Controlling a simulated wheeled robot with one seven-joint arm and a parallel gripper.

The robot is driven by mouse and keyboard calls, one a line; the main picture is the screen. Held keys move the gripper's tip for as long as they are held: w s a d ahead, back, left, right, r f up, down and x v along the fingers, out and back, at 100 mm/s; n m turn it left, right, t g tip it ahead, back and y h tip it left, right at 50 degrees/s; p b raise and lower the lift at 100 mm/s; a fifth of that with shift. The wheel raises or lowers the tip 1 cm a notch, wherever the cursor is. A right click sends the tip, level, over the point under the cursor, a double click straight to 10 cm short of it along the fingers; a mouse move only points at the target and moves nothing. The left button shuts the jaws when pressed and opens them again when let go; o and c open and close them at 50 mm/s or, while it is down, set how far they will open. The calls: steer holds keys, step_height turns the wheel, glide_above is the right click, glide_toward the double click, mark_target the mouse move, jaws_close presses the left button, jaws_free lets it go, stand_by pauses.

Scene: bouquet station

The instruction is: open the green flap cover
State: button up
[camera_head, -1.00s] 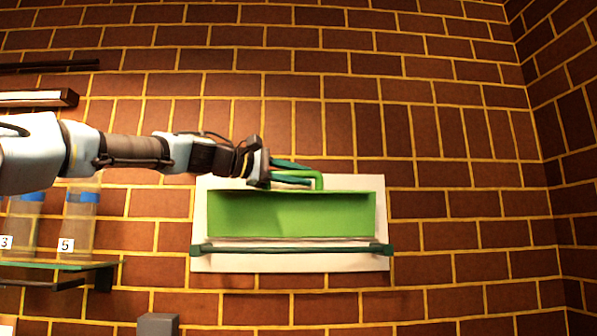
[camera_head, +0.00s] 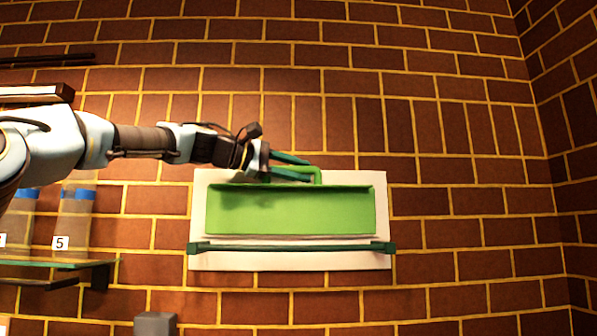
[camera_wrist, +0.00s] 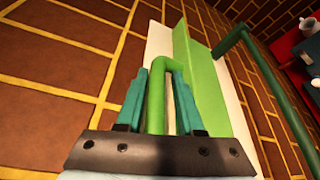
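The green flap cover (camera_head: 290,211) sits on a white panel (camera_head: 345,262) on the brick wall. In the wrist view the cover (camera_wrist: 195,75) runs along the right of its handle. The green handle (camera_head: 318,176) stands at the cover's top edge and also shows in the wrist view (camera_wrist: 156,95). My gripper (camera_head: 308,168) reaches in from the left at that edge. In the wrist view its two teal fingers (camera_wrist: 161,75) stand on either side of the handle, with visible gaps. Whether a finger touches it is unclear. Part of the handle is hidden by the fingers.
A dark green bar (camera_head: 290,248) on end brackets crosses the panel just below the cover. A glass shelf (camera_head: 55,264) with blue-banded containers, one labelled 5 (camera_head: 76,215), is at left. A grey block (camera_head: 155,324) is below. The wall to the right is clear.

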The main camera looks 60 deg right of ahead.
steer(key=shift+w+a+f, duration=0.1)
steer(key=shift+w+a, duration=0.15)
steer(key=b+v, duration=0.4)
steer(key=v, duration=0.6)
steer(key=shift+b, duration=0.35)
steer(key=shift+a, duration=0.15)
